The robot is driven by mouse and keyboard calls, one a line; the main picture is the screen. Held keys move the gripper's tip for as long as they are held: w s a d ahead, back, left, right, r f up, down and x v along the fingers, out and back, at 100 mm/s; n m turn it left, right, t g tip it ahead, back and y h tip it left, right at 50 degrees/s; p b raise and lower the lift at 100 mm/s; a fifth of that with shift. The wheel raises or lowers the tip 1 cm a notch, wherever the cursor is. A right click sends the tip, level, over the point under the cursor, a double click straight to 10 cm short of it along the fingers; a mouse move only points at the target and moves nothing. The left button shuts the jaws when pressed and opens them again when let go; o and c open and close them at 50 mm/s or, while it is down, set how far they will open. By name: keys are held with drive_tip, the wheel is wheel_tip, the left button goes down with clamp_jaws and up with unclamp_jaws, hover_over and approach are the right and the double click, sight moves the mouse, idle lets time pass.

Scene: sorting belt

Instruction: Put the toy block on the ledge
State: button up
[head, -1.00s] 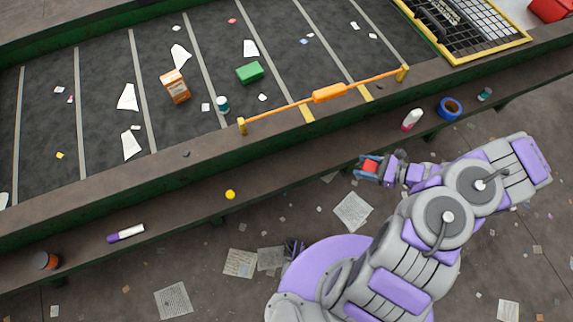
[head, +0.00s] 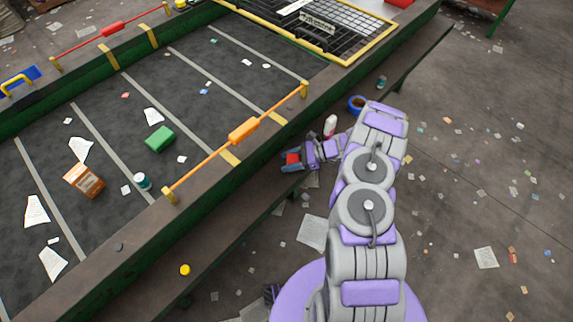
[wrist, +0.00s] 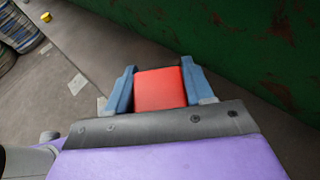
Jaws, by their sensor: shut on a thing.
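The red toy block (head: 293,158) is held in my gripper (head: 291,161), between its two blue fingers. The wrist view shows the block (wrist: 160,89) with a finger touching or close to each side. The ledge (head: 232,228) is the brown strip running along the outer side of the green belt frame. In the head view, my gripper overlaps the ledge beside the belt wall. In the wrist view, the ledge (wrist: 135,48) passes behind the fingers below the green wall. I cannot tell the height of the block above the ledge.
On the ledge are a yellow round piece (head: 185,270), a white-and-pink bottle (head: 330,126), a blue ring (head: 356,104) and a small teal item (head: 382,82). The ledge is clear between the yellow piece and my gripper.

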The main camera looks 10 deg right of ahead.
sight(289, 162)
drive_tip(key=shift+w+d+f, duration=0.1)
drive_tip(key=shift+w+d, duration=0.4)
drive_tip(key=shift+w, duration=0.35)
drive_tip(key=f, duration=0.1)
drive_tip(key=a+f+b, duration=0.1)
drive_tip(key=f, duration=0.1)
drive_tip(key=shift+f, duration=0.25)
drive_tip(key=shift+a, duration=0.1)
drive_tip(key=o, duration=0.9)
drive_tip(key=shift+d+b, duration=0.3)
drive_tip(key=shift+d, duration=0.2)
drive_tip(key=shift+o, duration=0.6)
drive_tip(key=shift+a, duration=0.1)
drive_tip(key=shift+a+f, duration=0.1)
drive_tip(key=shift+a, duration=0.15)
drive_tip(key=shift+d+r, duration=0.15)
drive_tip(key=shift+r, duration=0.1)
drive_tip(key=p+v, duration=0.2)
drive_tip(key=v, duration=1)
drive_tip(key=shift+f+p, duration=0.15)
drive_tip(key=shift+p, duration=0.15)
drive_tip(key=shift+s, duration=0.1)
